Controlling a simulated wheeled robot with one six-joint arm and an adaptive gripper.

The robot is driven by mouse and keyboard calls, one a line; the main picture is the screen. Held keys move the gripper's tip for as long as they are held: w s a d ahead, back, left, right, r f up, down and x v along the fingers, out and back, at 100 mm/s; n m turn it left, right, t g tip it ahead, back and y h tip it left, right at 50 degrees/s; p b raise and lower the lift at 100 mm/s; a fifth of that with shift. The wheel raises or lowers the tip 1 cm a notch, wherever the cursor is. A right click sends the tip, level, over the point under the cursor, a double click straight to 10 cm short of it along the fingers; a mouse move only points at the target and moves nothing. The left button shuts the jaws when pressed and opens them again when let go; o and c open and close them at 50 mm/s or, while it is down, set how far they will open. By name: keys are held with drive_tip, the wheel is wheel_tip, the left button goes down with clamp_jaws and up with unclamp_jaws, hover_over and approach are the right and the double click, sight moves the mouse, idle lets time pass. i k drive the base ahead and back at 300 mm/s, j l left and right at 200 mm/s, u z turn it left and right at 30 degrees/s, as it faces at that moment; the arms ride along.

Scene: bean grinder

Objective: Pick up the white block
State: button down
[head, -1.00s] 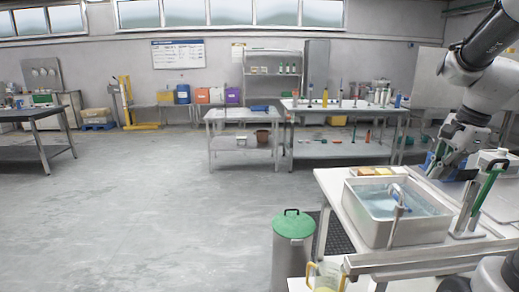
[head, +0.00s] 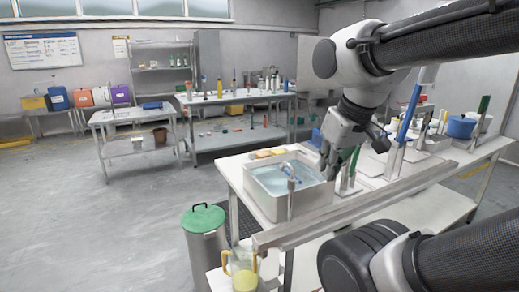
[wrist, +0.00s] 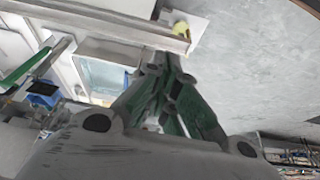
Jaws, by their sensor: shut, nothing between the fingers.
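I cannot make out a white block for certain in either current view. In the head view my gripper (head: 328,168) points down beside the right end of the water-filled sink (head: 270,207), with the arm reaching in from the right. In the wrist view my gripper (wrist: 163,62) has its fingers drawn together with nothing held. The sink also shows in the wrist view (wrist: 100,50), near the fingers. The arm and gripper hide part of the counter behind them.
Upright handled tools, one blue (head: 408,115), and a blue pot (head: 460,127) stand to the right. A green-lidded bin (head: 204,219) and a yellow-handled jug (head: 243,268) are in front. Open floor lies left.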

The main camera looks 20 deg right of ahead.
sight(291, 148)
drive_tip(key=i+l+u, duration=0.1)
drive_tip(key=l+u, duration=0.2)
drive_tip(key=l, duration=1.1)
drive_tip(key=l+u, duration=0.3)
drive_tip(key=l, duration=1.05)
drive_tip(key=k, duration=0.05)
